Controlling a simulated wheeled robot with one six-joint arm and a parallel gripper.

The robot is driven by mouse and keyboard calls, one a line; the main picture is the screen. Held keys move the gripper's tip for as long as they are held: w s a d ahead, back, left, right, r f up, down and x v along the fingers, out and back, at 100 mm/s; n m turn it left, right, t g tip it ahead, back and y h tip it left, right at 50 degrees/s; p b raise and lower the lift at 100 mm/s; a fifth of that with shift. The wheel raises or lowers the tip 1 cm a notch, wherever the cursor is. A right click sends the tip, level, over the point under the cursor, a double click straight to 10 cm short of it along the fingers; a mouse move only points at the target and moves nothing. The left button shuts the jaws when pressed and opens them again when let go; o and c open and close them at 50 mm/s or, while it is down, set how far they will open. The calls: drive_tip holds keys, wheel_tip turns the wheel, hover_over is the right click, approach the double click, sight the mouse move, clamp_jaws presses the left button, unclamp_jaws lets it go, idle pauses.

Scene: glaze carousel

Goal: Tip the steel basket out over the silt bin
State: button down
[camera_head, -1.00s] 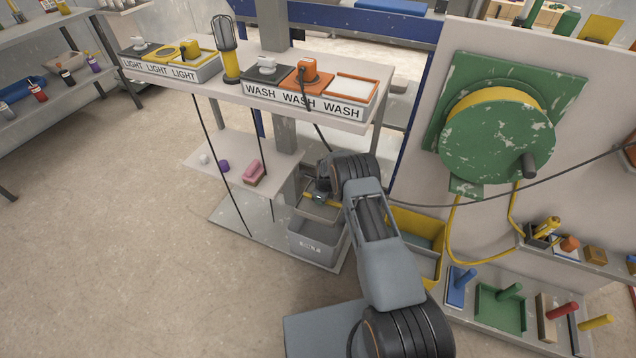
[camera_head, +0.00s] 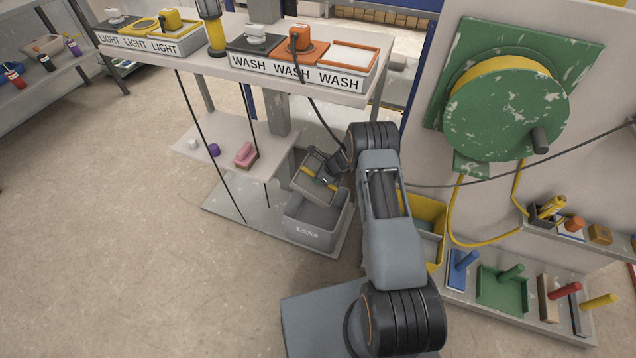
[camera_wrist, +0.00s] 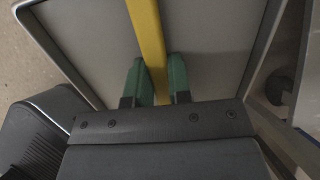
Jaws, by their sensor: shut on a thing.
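The steel basket (camera_head: 308,186) is a grey open tray with a yellow bar handle (camera_head: 309,173). In the head view it hangs tilted over the grey silt bin (camera_head: 305,232), which stands on the low shelf. My gripper (camera_head: 325,180) is at the basket's handle. In the wrist view my gripper's green fingers (camera_wrist: 154,82) are shut on the yellow handle (camera_wrist: 146,30), with the basket's grey inside (camera_wrist: 210,40) beyond. The part of the inside that shows there looks bare. The rest of the inside and the bottom of the bin are hidden.
The wash bench (camera_head: 300,75) with labelled trays stands above and behind. A pink-topped brush (camera_head: 245,155) and a purple item (camera_head: 214,150) lie on the middle shelf at left. A yellow bin (camera_head: 432,215) stands right of my arm. The floor at left is clear.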

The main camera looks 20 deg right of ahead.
drive_tip(key=y+b, duration=0.1)
drive_tip(key=b, duration=0.1)
drive_tip(key=t+y+b, duration=0.1)
drive_tip(key=b, duration=0.1)
drive_tip(key=f+t+y+b, duration=0.1)
drive_tip(key=b, duration=0.1)
drive_tip(key=shift+s+d, duration=0.1)
drive_tip(key=shift+d, duration=0.15)
drive_tip(key=t+y+b, duration=0.1)
drive_tip(key=b, duration=0.1)
drive_tip(key=t+y+b, duration=0.1)
drive_tip(key=b, duration=0.1)
drive_tip(key=shift+s+d+f+y, duration=0.15)
drive_tip(key=shift+y, duration=0.15)
drive_tip(key=t+y+b, duration=0.2)
drive_tip(key=b, duration=0.3)
drive_tip(key=shift+s+d+y, duration=0.1)
drive_tip(key=shift+y, duration=0.3)
drive_tip(key=shift+t+y, duration=0.3)
drive_tip(key=shift+y, duration=0.1)
idle(1.3)
